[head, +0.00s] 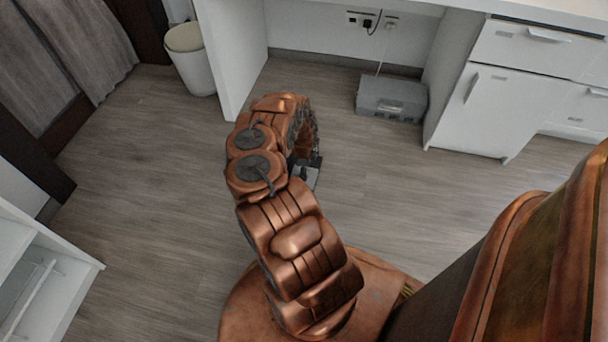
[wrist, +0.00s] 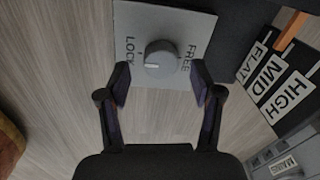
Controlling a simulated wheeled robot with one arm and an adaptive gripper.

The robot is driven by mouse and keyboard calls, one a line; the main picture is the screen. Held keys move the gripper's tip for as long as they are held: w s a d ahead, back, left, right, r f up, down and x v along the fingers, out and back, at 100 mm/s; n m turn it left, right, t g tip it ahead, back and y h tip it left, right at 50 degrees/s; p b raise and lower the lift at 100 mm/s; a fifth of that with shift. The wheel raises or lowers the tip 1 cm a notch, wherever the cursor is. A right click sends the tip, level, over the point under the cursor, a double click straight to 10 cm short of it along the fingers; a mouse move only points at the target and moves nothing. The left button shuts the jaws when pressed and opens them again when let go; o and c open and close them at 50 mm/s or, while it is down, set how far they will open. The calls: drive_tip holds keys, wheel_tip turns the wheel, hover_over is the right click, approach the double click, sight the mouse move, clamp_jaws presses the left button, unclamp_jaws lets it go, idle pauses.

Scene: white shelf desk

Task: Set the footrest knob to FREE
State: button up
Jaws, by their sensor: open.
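The footrest knob (wrist: 160,58) is a round grey dial on a light grey plate (wrist: 185,22) in the wrist view. LOCK is printed to its left and FREE to its right. A pale mark shows on the knob's lower left part, on the LOCK side of its middle; its exact setting is hard to tell. My gripper (wrist: 162,84) is open and empty, its fingertips apart on either side just below the knob. I cannot tell whether either fingertip touches the plate.
A grey box (head: 390,98) stands on the floor under the desk. A white bin (head: 193,68) stands back left. The floor on the left is clear.

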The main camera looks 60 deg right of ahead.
drive_tip(key=shift+f, duration=1.05)
drive_tip(key=shift+d, duration=0.15)
drive_tip(key=c, duration=1.1)
